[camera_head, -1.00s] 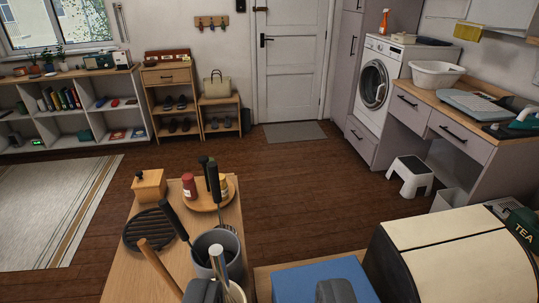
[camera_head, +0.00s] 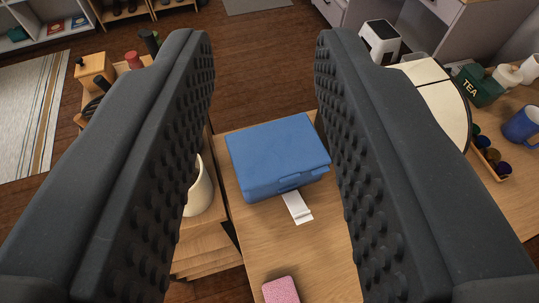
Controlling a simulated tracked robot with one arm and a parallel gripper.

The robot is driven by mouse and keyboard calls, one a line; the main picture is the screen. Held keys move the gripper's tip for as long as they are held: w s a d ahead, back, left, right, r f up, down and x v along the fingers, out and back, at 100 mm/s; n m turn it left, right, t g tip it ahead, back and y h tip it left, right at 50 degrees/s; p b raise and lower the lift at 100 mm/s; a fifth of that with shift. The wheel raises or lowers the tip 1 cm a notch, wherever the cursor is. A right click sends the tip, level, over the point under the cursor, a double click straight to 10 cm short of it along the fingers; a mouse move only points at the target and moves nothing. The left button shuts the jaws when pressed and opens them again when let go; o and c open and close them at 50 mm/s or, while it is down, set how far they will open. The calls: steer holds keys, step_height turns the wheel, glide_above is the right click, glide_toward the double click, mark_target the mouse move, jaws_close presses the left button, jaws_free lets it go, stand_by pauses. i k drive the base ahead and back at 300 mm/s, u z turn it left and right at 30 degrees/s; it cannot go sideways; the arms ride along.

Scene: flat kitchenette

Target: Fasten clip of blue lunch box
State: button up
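The blue lunch box (camera_head: 275,152) sits on the wooden counter, its lid down over the body. A blue clip (camera_head: 301,180) shows at its near edge; I cannot tell whether it is fastened. My gripper (camera_head: 264,45) is open and empty, its two dark studded fingers wide apart in the foreground. The lunch box shows between the fingers, farther away and lower, and nothing touches it.
A white tag or strip (camera_head: 297,207) lies just in front of the box. A pink sponge (camera_head: 281,290) lies nearer. A cream utensil pot (camera_head: 199,192) stands left. The cream bread bin (camera_head: 437,90), green tea tin (camera_head: 478,86) and blue mug (camera_head: 521,126) stand right.

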mark_target(300, 213)
steer(key=z, duration=0.7)
steer(key=k, duration=1.2)
steer(key=u, duration=0.65)
steer(key=i, duration=1)
steer(key=z, duration=0.05)
